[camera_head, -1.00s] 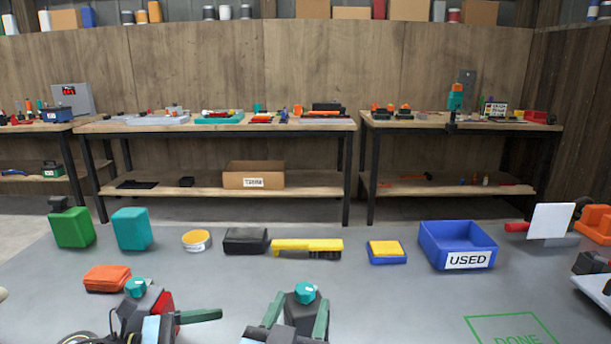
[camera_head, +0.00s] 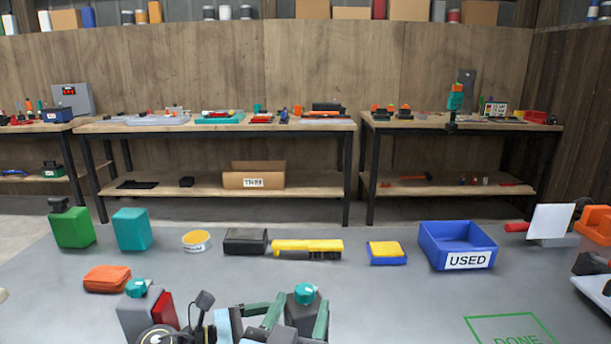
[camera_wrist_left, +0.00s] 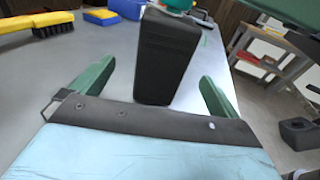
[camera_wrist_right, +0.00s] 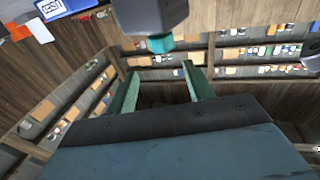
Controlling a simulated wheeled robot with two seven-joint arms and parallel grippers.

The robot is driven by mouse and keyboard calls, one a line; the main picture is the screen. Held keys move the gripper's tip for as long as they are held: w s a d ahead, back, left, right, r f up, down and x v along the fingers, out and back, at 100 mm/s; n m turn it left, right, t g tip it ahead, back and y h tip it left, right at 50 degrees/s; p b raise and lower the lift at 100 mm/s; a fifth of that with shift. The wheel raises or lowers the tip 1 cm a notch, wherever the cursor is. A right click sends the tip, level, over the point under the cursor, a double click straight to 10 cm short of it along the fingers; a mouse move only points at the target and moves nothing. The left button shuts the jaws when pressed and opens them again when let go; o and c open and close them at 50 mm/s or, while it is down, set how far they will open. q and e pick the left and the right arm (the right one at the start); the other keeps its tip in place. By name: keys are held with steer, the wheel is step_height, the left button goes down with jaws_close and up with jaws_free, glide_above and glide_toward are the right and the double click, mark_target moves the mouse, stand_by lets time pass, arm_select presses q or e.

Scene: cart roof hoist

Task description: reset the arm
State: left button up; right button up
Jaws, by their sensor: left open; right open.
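Both my arms are low at the front of the grey table in the head view. My right gripper (camera_head: 303,300) has its green fingers apart and points away over the table; the right wrist view shows no object between the fingers. My left gripper (camera_wrist_left: 157,71) comes in from the left, close beside the right one, with its fingers apart. In the left wrist view a dark block with a teal part above it shows between or beyond the fingers; it looks like part of my right arm. I cannot tell whether they touch.
The green DONE outline (camera_head: 512,327) is bare.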

mark_target(307, 299)
steer(key=shift+s+a+f, duration=0.7)
steer(key=shift+s+f, duration=0.1)
steer(key=shift+f, duration=0.05)
arm_select(q)
steer(key=v, duration=1.1)
steer(key=shift+r, duration=0.1)
steer(key=shift+d+r, duration=0.15)
steer(key=shift+d, duration=0.1)
steer(key=x, duration=1)
steer(key=f+x, duration=0.1)
steer(key=x, duration=0.4)
steer(key=shift+d, duration=0.1)
steer(key=shift+w+f, duration=0.1)
arm_select(e)
steer(key=x, duration=0.8)
steer(key=shift+w+d+f, duration=0.1)
steer(key=shift+w+f, duration=0.2)
steer(key=shift+f, duration=0.05)
steer(key=shift+s+n+y, duration=0.1)
steer(key=shift+n+y, duration=0.2)
steer(key=shift+y, duration=0.3)
steer(key=shift+d+n+y, duration=0.1)
steer(key=shift+n+y, duration=0.5)
steer(key=shift+y, duration=0.4)
steer(key=shift+n+g+y, duration=0.3)
steer(key=shift+n+y, duration=1.6)
steer(key=shift+y, duration=1)
